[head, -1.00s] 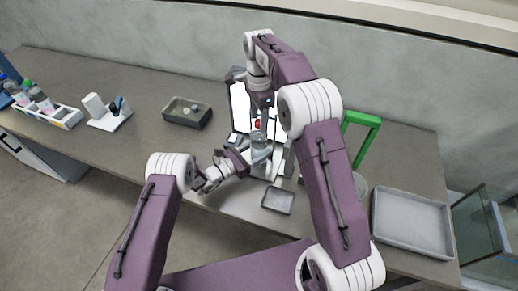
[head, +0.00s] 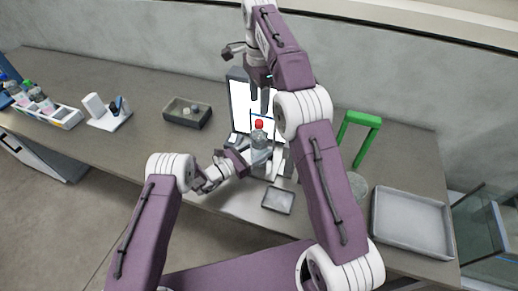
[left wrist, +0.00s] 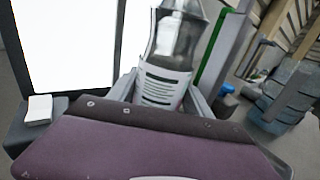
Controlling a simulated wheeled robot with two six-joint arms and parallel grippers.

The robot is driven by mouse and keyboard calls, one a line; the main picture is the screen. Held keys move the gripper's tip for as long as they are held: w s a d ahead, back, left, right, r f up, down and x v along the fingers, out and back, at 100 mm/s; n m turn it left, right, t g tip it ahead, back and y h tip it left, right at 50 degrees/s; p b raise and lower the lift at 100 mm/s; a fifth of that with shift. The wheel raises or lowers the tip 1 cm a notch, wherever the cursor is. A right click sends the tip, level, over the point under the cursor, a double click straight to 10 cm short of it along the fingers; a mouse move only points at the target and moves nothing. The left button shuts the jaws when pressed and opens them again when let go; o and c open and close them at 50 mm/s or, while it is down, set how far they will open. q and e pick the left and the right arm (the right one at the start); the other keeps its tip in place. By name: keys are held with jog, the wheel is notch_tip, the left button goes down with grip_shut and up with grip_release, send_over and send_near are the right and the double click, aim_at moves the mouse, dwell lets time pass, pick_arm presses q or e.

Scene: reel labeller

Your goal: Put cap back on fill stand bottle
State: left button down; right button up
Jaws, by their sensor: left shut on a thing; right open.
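The clear bottle (head: 260,142) stands upright at the fill stand (head: 279,162), in front of a bright white panel. A red cap (head: 259,125) sits at the top of the bottle; how tightly it is seated cannot be told. My left gripper (head: 257,158) is shut around the bottle from the left. In the left wrist view the bottle's label (left wrist: 163,86) shows between the fingers, and its top is cut off by the frame edge. My right gripper (head: 259,97) is open and empty, above the cap and apart from it.
A small grey tray (head: 278,200) lies in front of the stand. A green frame (head: 362,120) and a large grey tray (head: 412,222) are to the right. A dark bin (head: 187,113), a white holder (head: 108,117) and a bottle rack (head: 65,117) are to the left.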

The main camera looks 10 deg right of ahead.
pick_arm(q)
jog(key=shift+c, duration=1.9)
grip_release()
jog(key=shift+a, duration=0.15)
jog(key=b+v, duration=0.1)
jog(key=v, duration=0.7)
jog(key=shift+a, duration=0.1)
pick_arm(e)
jog(key=shift+f, duration=0.65)
pick_arm(q)
jog(key=shift+s+a, duration=0.2)
jog(key=shift+a, duration=0.05)
